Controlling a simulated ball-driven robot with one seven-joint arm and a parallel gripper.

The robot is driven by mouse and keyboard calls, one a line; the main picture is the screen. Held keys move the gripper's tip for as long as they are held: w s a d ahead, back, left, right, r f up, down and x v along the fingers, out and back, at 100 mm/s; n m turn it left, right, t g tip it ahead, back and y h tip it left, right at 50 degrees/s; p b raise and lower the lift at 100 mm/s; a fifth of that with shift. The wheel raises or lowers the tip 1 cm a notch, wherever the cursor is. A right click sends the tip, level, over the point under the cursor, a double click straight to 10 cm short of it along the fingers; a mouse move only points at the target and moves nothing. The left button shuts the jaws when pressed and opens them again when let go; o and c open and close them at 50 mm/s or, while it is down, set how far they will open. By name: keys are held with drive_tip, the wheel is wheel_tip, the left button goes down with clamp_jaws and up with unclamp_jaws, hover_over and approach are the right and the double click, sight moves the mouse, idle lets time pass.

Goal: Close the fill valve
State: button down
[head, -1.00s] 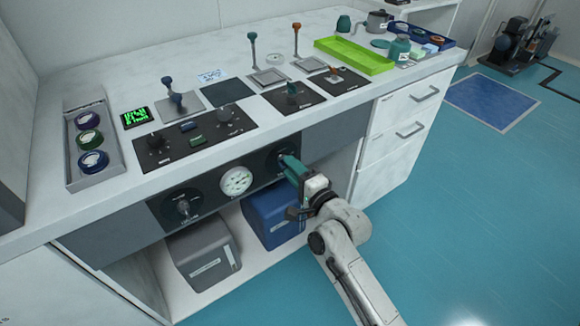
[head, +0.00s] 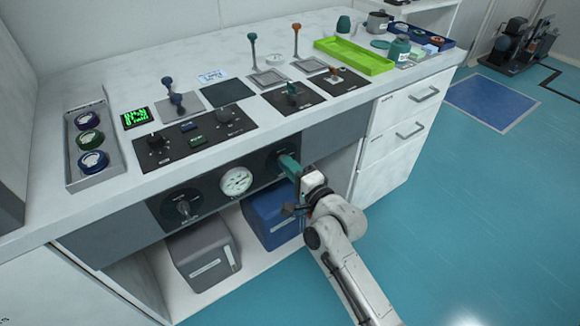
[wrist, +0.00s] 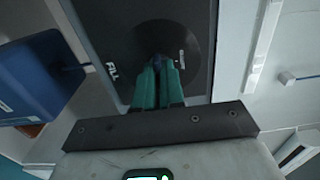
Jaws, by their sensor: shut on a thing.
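The fill valve (wrist: 157,61) is a small knob on a dark round dial plate marked FILL in the wrist view. In the head view it is on the front panel (head: 262,163), to the right of the round gauge, and my fingers hide most of it. My gripper (head: 284,160) reaches it from the front right. Its teal fingers (wrist: 158,72) are shut on the knob, side by side, and cover much of it. The exact angle of the knob cannot be told.
A white gauge (head: 236,181) and another knob (head: 183,208) are on the same panel to the left. A blue box (head: 272,218) and a grey box (head: 203,255) stand on the shelf below. The worktop above carries switches and levers.

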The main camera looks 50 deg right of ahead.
drive_tip(key=shift+w+n, duration=0.1)
drive_tip(key=shift+n, duration=0.2)
drive_tip(key=shift+r+n+b, duration=0.1)
drive_tip(key=shift+n+b, duration=1.05)
drive_tip(key=shift+n, duration=7.45)
drive_tip(key=c, duration=1.2)
unclamp_jaws()
drive_tip(key=shift+w, duration=0.1)
drive_tip(key=shift+c, duration=0.2)
drive_tip(key=v, duration=1.1)
drive_tip(key=shift+p, duration=0.35)
